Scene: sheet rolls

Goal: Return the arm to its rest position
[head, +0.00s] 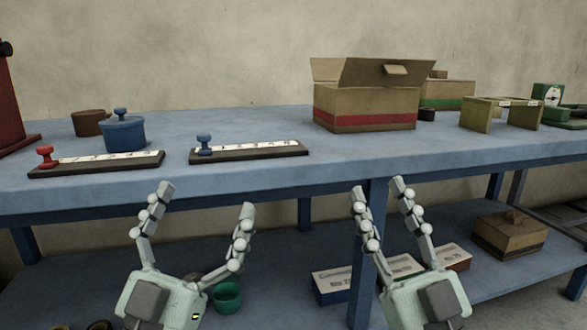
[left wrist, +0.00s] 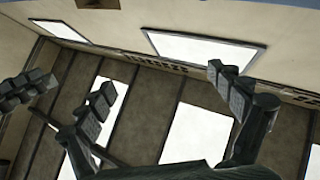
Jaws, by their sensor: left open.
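My left gripper (head: 206,203) is in front of the blue table's front edge, fingers pointing up and spread wide, with nothing between them. Its dark fingers also show in the left wrist view (left wrist: 160,84), apart and empty against a room surface with bright white panels. My right gripper (head: 379,192) is beside it to the right, in front of a blue table leg. Its fingertips are apart with nothing seen between them. Both palms are low in the head view. Neither gripper appears to touch anything. Most of both arms is out of view.
The blue table (head: 330,172) holds two dark bars with white strips (head: 105,161) (head: 255,150), a blue pot (head: 124,134), an open cardboard box (head: 365,108) and a yellow-green stand (head: 487,113). Below, a shelf (head: 285,300) bears cartons (head: 335,284) and a green cup (head: 227,297).

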